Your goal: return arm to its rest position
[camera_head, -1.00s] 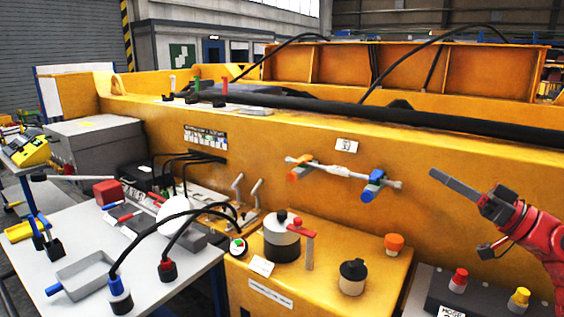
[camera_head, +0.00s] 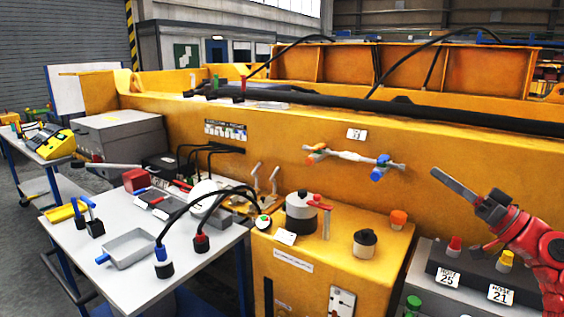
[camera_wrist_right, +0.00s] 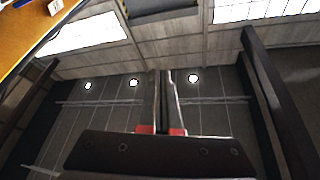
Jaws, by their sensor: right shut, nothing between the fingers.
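My right arm (camera_head: 535,240) is red and comes in from the right edge of the head view. Its gripper (camera_head: 436,173) points up and to the left, in front of the yellow machine wall. The fingers are together and hold nothing. In the right wrist view the two fingers (camera_wrist_right: 163,100) lie side by side, pointing at the far hall wall and windows. Nothing touches them. My left gripper is in neither view.
A yellow machine body (camera_head: 470,190) spans the scene. A bar with orange and blue handles (camera_head: 350,157) is on its wall. Below the right arm are hose sockets with tags (camera_head: 500,294). A white table (camera_head: 95,262) with a tray and cables stands at left.

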